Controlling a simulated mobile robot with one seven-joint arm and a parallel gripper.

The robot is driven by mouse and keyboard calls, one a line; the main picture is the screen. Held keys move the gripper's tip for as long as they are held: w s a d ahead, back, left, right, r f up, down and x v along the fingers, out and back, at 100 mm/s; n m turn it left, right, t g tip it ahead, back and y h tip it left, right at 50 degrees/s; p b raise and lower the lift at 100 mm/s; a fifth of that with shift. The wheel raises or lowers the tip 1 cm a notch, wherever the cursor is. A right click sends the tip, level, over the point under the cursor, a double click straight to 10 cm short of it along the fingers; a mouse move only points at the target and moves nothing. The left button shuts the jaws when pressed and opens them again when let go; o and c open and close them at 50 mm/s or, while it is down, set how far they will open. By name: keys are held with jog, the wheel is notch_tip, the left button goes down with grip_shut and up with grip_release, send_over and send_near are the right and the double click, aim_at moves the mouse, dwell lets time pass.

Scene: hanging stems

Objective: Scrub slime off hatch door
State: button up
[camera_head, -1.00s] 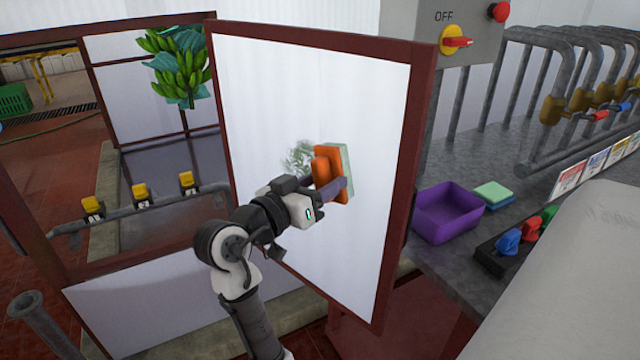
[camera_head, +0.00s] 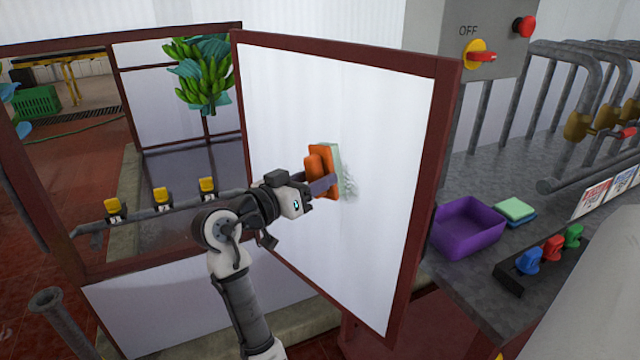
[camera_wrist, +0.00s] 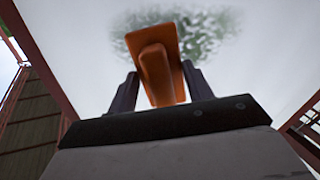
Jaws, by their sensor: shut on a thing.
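The hatch door (camera_head: 290,100) is a white panel in a dark red frame, standing open. A grey-green slime smear (camera_head: 349,185) shows on its middle, just right of the scrubber. In the wrist view the slime (camera_wrist: 205,32) spreads on both sides of the scrubber. My gripper (camera_head: 326,184) is shut on the orange handle of a scrubber (camera_head: 318,165) with a pale green pad. The pad is against or very near the door face; exact contact is hard to tell. The orange handle (camera_wrist: 160,65) sits between my two dark fingers in the wrist view.
A purple tub (camera_head: 468,228) and a green-and-blue sponge (camera_head: 514,211) are on the grey counter at right. Green bananas (camera_head: 205,85) hang behind the door at left.

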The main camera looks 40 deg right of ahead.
aim_at(333, 197)
jog(key=shift+w+a, duration=0.2)
jog(key=shift+w, duration=1.6)
jog(key=shift+w+a, duration=0.2)
jog(key=shift+w, duration=1.6)
jog(key=shift+w+a, duration=0.2)
jog(key=shift+w, duration=1.6)
jog(key=shift+w+f+b, duration=0.1)
jog(key=shift+f+b, duration=0.8)
jog(key=shift+b, duration=0.1)
jog(key=shift+s+d, duration=0.35)
jog(key=shift+s, duration=2.65)
jog(key=shift+s+d, duration=0.3)
jog(key=shift+s, duration=2.7)
jog(key=shift+s+d, duration=0.35)
jog(key=shift+s, duration=2.75)
jog(key=shift+f+b, duration=0.95)
jog(key=shift+w+a+r, duration=0.1)
jog(key=shift+w, duration=0.9)
jog(key=shift+w+a+r, duration=0.1)
jog(key=shift+w, duration=0.9)
jog(key=w+a, duration=0.1)
jog(key=w, duration=0.9)
jog(key=shift+w, duration=0.35)
